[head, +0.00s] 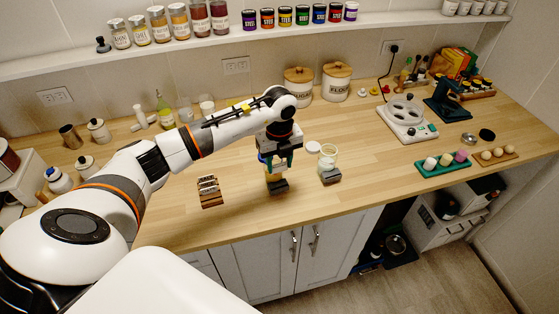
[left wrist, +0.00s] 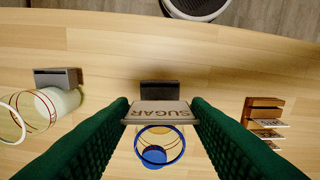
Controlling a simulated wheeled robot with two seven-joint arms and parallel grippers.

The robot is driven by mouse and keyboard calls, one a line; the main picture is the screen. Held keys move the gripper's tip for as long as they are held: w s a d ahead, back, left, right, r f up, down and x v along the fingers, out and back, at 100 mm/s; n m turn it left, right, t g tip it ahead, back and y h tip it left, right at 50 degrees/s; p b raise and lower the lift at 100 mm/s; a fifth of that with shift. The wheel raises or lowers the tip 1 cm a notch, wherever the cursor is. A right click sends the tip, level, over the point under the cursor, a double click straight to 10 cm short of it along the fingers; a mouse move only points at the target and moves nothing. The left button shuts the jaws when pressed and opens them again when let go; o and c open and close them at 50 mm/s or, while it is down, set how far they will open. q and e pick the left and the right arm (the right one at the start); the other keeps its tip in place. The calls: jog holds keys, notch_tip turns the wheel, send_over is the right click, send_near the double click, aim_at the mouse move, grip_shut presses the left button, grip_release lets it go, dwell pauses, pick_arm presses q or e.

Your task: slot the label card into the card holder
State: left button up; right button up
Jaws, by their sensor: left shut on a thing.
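My left gripper (head: 279,162) points down over the counter, its green fingers shut on the label card (left wrist: 160,113). The card reads SUGAR and sits between the fingertips in the left wrist view; I cannot make it out in the head view. A dark card holder (head: 278,187) stands on the counter just below the gripper. In the left wrist view the holder (left wrist: 159,90) lies just beyond the card, partly covered by it. A jar with a blue rim (left wrist: 160,146) stands behind the holder. I cannot tell whether card and holder touch. My right gripper is not in view.
A second jar (head: 327,160) with a grey holder (head: 330,177) stands to the right. A wooden rack (head: 208,192) with cards stands to the left. Lidded canisters (head: 336,83) are at the back. The counter between the rack and the holder is clear.

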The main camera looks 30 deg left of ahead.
aim_at(280, 191)
pick_arm(q)
notch_tip(280, 191, down, 4)
jog(key=b, duration=0.3)
jog(key=shift+f+b, duration=0.7)
jog(key=shift+f, duration=0.2)
dwell(0.8)
jog(key=shift+f+b, duration=1.05)
jog(key=shift+f, duration=0.3)
jog(key=o, duration=0.9)
jog(key=shift+d, duration=0.1)
jog(key=shift+o, duration=0.6)
